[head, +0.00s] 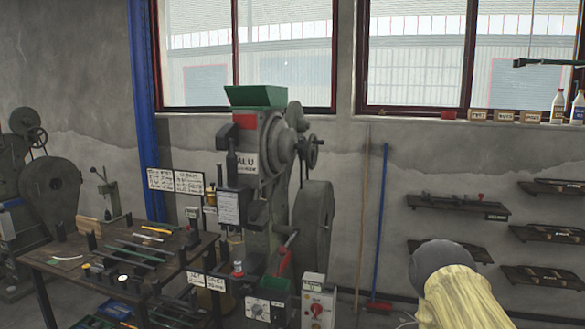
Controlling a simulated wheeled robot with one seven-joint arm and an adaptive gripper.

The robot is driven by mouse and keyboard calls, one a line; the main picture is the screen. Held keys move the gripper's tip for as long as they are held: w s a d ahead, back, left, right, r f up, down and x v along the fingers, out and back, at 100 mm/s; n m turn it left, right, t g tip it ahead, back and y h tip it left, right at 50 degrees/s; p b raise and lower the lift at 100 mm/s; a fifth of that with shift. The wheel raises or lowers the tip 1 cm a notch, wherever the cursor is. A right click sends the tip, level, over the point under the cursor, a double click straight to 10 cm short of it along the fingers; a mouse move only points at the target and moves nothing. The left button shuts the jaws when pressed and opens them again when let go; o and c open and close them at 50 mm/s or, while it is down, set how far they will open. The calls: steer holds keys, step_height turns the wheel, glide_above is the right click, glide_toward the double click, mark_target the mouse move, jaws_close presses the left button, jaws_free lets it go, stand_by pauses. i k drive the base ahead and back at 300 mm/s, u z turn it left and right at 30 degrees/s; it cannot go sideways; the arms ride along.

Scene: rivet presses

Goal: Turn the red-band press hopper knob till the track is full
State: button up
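The press with a red band (245,121) stands left of centre in the head view, against the grey wall. Its green hopper (256,96) sits on top; I cannot see inside it. A dark handwheel (312,151) sticks out at the right of the press head. I cannot tell which part is the hopper knob, and the fill of the track is too small to make out. My gripper is not in view; only a yellow and dark grey part of my arm shows at the lower right, apart from the press.
A workbench (100,264) with tools stands left of the press. A control box with a red button (317,308) stands at its foot. A broom (382,230) and a wooden pole (363,220) lean on the wall. Wall shelves (457,207) hang at the right.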

mark_target(302, 145)
steer(key=z, duration=0.1)
steer(key=i, duration=1.6)
steer(key=z, duration=0.35)
